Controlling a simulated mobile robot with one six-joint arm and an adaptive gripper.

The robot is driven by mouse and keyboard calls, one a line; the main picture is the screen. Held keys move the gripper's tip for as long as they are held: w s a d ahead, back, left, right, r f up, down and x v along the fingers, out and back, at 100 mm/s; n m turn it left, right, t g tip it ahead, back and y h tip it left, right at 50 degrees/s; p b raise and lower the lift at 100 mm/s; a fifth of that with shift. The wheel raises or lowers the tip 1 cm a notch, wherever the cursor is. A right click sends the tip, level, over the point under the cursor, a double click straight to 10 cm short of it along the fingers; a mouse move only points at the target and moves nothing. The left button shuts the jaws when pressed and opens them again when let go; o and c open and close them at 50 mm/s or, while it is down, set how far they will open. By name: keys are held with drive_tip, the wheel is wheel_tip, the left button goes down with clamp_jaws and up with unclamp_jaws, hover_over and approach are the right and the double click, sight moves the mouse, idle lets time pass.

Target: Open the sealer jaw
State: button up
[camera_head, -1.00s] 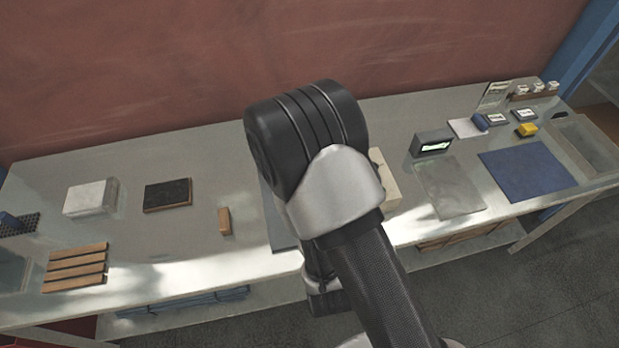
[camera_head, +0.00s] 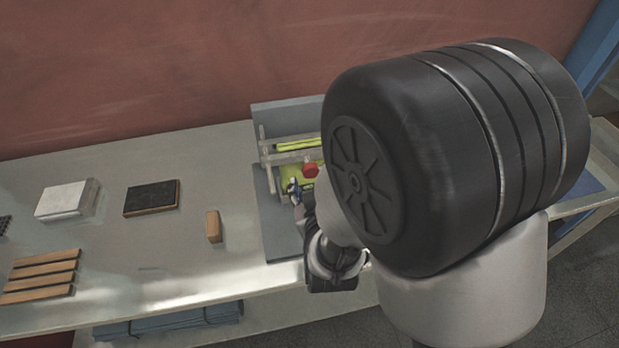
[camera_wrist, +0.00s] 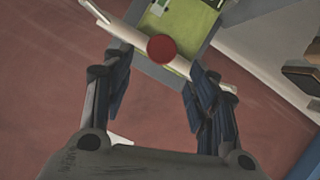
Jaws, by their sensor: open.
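The sealer (camera_head: 272,180) stands on the bench in the head view, a grey frame with green parts, its right side hidden behind my arm. A pale bar (camera_head: 290,157) crosses its front, with a red round knob (camera_head: 311,170). In the wrist view the red knob (camera_wrist: 161,49) shows in front of the pale bar (camera_wrist: 135,38) and the green sealer body (camera_wrist: 185,22). My gripper (camera_wrist: 158,78) is open, its two fingers spread to either side of the knob. It also shows in the head view (camera_head: 294,190), just in front of the knob. I cannot tell whether a finger touches the bar.
Left of the sealer on the bench lie a small wooden block (camera_head: 213,227), a black-topped block (camera_head: 152,198), a white box (camera_head: 67,200) and a slatted wooden rack (camera_head: 42,276). My arm covers much of the bench's right side. A red wall (camera_head: 150,60) stands behind.

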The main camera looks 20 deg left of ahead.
sight(310, 171)
drive_tip(key=x, duration=0.9)
drive_tip(key=shift+s, duration=0.1)
drive_tip(key=shift+c, duration=0.5)
clamp_jaws()
